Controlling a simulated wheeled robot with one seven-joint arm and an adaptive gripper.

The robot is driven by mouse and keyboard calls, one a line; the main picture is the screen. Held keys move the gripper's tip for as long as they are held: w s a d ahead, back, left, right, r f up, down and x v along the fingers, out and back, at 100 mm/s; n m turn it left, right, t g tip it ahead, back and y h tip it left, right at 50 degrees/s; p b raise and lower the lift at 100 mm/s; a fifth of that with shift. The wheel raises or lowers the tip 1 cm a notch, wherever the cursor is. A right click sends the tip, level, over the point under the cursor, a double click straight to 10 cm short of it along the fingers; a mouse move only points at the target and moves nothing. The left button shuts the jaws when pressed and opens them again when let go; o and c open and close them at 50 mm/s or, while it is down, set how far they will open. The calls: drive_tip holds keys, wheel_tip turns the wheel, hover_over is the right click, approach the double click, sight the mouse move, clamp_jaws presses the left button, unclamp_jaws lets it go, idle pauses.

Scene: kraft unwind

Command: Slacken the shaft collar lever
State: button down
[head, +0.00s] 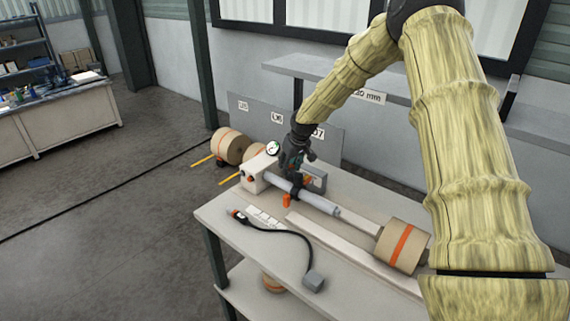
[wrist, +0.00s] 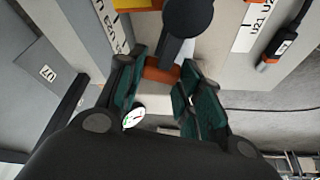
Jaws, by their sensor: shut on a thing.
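My gripper (head: 294,166) reaches down over the near-left part of the bench, at the grey shaft (head: 319,202). In the wrist view its teal-padded fingers (wrist: 160,92) are closed on an orange-brown lever (wrist: 161,73). A dark collar part with a round black end (wrist: 188,17) lies just beyond the lever. In the head view a dark collar (head: 297,189) sits on the shaft beside a small orange piece (head: 286,201). My fingers partly hide the collar and the grip, so the lever's exact angle cannot be told.
A kraft roll (head: 402,246) with an orange band sits at the shaft's right end. A dial gauge (head: 272,148) stands left of my gripper. A cabled plug (head: 238,215) lies at the bench front near a white label strip (head: 265,217). A grey panel (head: 328,138) stands behind.

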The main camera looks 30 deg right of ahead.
drive_tip(key=shift+d+r, duration=0.1)
idle(0.3)
drive_tip(key=c, duration=1)
unclamp_jaws()
drive_tip(key=shift+o, duration=0.2)
drive_tip(key=v, duration=1.1)
drive_tip(key=shift+s+r, duration=0.25)
drive_tip(key=shift+r, duration=0.1)
